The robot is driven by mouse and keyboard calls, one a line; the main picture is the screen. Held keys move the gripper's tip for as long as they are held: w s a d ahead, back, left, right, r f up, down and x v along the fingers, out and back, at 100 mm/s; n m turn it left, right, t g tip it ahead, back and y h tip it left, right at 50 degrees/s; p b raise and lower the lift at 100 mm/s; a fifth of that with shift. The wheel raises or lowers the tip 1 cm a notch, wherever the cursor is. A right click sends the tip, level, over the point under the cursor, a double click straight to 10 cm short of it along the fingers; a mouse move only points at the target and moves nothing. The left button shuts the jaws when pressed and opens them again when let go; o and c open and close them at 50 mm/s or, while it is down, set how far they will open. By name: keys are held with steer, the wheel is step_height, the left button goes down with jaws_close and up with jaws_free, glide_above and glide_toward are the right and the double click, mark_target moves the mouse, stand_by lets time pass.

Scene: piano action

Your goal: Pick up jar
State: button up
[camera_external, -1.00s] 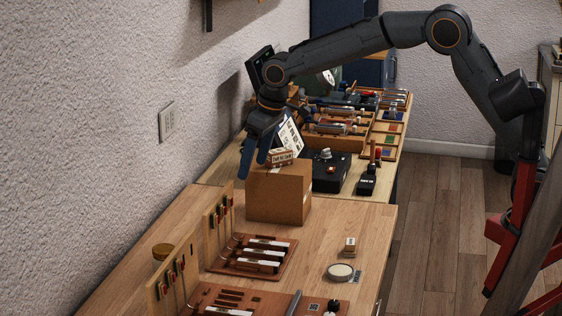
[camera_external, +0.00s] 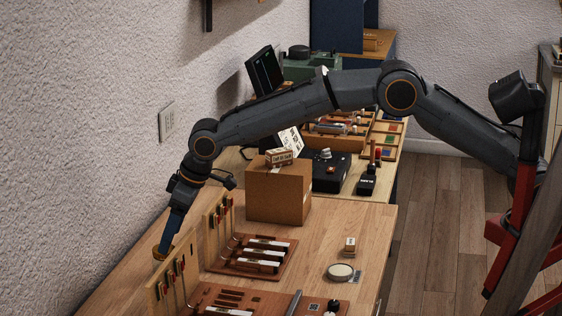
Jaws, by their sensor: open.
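A round tan lid, which looks like the top of the jar (camera_external: 158,255), shows near the wall behind the wooden tool rack. The rack hides the part below it. My gripper (camera_external: 166,246) points down right at this lid, with its blue fingers overlapping it in the picture. The jaws are open. I cannot tell whether the fingers touch the jar or stand around it.
The upright tool racks (camera_external: 172,277) stand close in front of my gripper. A cardboard box (camera_external: 278,195) sits behind, under my forearm. A shallow round dish (camera_external: 340,272) and a small block (camera_external: 349,245) lie at right.

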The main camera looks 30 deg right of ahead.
steer(key=shift+p+x, duration=1.25)
steer(key=shift+x, duration=2)
steer(key=shift+d, duration=0.1)
steer(key=c, duration=1.2)
